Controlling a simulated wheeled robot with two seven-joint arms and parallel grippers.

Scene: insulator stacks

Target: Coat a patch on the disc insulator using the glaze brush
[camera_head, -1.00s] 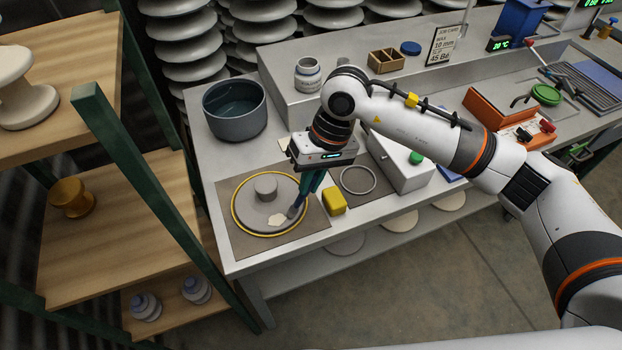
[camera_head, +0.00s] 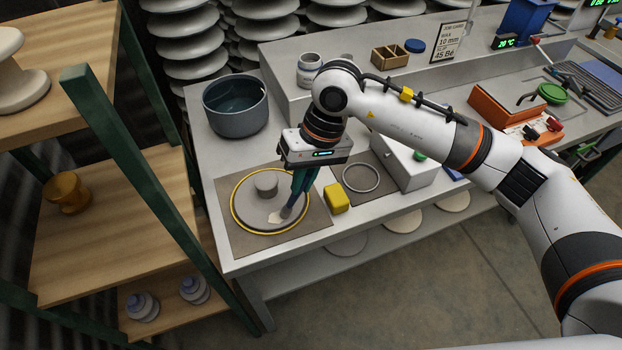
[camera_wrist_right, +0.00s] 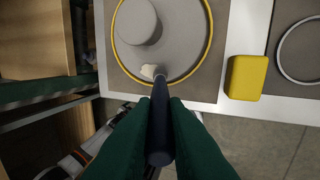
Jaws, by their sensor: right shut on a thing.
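The disc insulator (camera_head: 248,211) is a grey disc with a raised round hub, lying inside a yellow ring on a brown mat at the table's front left corner. It also shows in the right wrist view (camera_wrist_right: 187,38). A pale patch (camera_head: 275,217) lies on its front right part. My right gripper (camera_head: 298,192) is shut on the dark handle of the glaze brush (camera_wrist_right: 160,125). The brush points down over the disc, and its pale tip (camera_wrist_right: 152,71) is at the disc's near part; contact is hard to tell. My left gripper is not in view.
A yellow block (camera_head: 336,198) stands just right of the disc, with a thin ring (camera_head: 361,177) beyond it. A dark bowl (camera_head: 235,107) stands behind the disc. A green shelf post (camera_head: 130,160) rises at the left. A white box (camera_head: 403,165) stands further right.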

